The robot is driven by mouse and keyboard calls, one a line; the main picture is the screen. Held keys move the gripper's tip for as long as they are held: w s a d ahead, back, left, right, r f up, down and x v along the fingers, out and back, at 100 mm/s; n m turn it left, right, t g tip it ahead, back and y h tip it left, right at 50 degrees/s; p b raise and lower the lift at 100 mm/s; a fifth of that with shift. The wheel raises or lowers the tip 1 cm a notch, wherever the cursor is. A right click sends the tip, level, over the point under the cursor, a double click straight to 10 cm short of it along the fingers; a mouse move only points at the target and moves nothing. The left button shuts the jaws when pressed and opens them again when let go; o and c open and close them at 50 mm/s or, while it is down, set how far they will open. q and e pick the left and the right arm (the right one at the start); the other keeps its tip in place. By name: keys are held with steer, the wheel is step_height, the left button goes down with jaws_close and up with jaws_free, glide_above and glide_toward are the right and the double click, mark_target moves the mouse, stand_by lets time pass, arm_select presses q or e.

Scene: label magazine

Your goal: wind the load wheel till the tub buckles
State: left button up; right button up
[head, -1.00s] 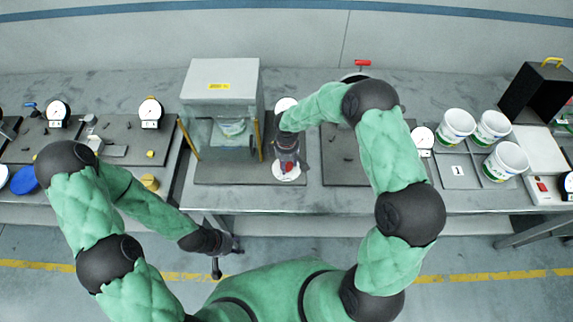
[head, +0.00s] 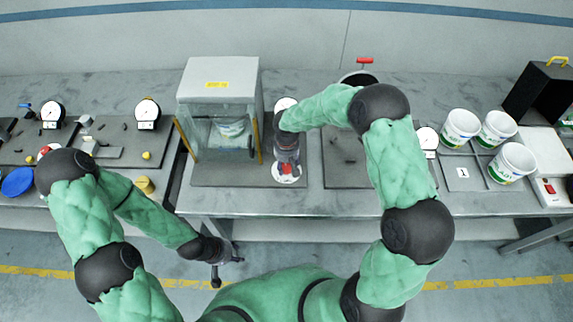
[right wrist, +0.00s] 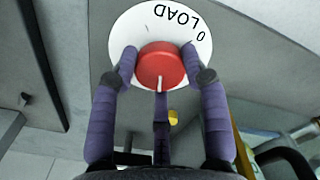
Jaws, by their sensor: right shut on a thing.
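The load wheel is a red knob (right wrist: 160,66) on a white dial plate (right wrist: 124,38) marked LOAD and 0, with a white mark on the knob's rim. My right gripper (right wrist: 160,72) is shut on the red knob, a finger on either side. In the head view the right gripper (head: 287,160) hides much of the wheel, and part of the white plate (head: 286,181) shows. The tub (head: 231,128), white with a green band, stands upright inside the clear-fronted press (head: 218,82); I see no clear buckle in it. My left gripper (head: 227,266) hangs open and empty before the bench.
A gauge (head: 284,104) stands behind the wheel, partly covered by my right arm. Yellow posts (head: 187,139) flank the press. A black pad (head: 345,165) lies right of the wheel.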

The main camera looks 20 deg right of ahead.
mark_target(287, 166)
steer(key=o, duration=1.2)
steer(key=shift+c, duration=0.2)
step_height(287, 166, up, 12)
steer(key=shift+f, duration=0.1)
